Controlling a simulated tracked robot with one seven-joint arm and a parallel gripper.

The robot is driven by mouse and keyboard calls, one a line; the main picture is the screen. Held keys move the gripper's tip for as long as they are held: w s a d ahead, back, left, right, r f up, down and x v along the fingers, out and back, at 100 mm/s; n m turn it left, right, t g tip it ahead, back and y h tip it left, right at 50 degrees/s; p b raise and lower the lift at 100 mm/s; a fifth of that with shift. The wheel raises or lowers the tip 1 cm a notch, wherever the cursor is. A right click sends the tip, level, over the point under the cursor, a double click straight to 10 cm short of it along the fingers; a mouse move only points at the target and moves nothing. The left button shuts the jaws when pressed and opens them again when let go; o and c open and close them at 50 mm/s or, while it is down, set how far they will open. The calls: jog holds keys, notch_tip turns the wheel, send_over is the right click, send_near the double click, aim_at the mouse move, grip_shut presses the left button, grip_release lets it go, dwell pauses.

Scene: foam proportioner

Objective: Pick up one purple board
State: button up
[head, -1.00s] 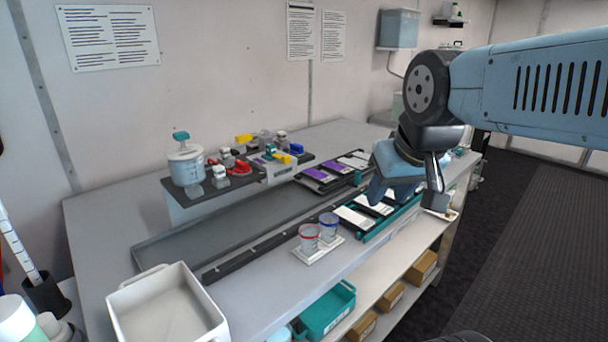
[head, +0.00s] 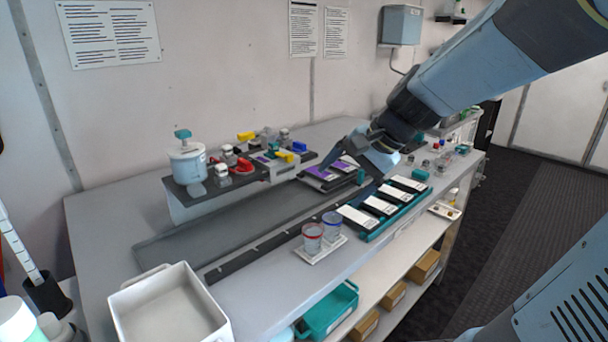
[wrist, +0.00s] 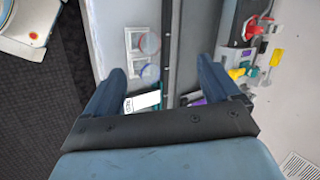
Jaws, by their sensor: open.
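Purple-and-white boards (head: 321,173) lie on a dark rack at the back of the bench, left of my gripper in the head view. A bit of purple board (wrist: 198,102) shows between the fingers in the wrist view, near the right finger; most of it is hidden. My gripper (head: 352,168) is open and empty, above the bench between the purple boards and the white boards (head: 379,206) in the teal rack (head: 396,217). In the wrist view my gripper (wrist: 165,80) spreads over both rows, with a white board (wrist: 143,101) near its left finger.
Two clear cups (head: 312,238) stand on a white tray in front. A machine with a tank (head: 188,165), red, yellow and blue valves stands to the left. A white bin (head: 168,308) sits at the near left. The long grey channel (head: 215,225) is bare.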

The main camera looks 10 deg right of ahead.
jog(key=w+f+m+y, duration=0.2)
jog(key=w+m, duration=0.3)
jog(key=w, duration=0.2)
jog(key=m+t, duration=0.7)
jog(key=m, duration=0.9)
send_near(326, 175)
jog(key=x, duration=0.8)
jog(key=shift+w+a+f, duration=0.15)
jog(key=shift+w+a, duration=0.05)
jog(key=shift+w, duration=0.05)
jog(key=c, duration=1.1)
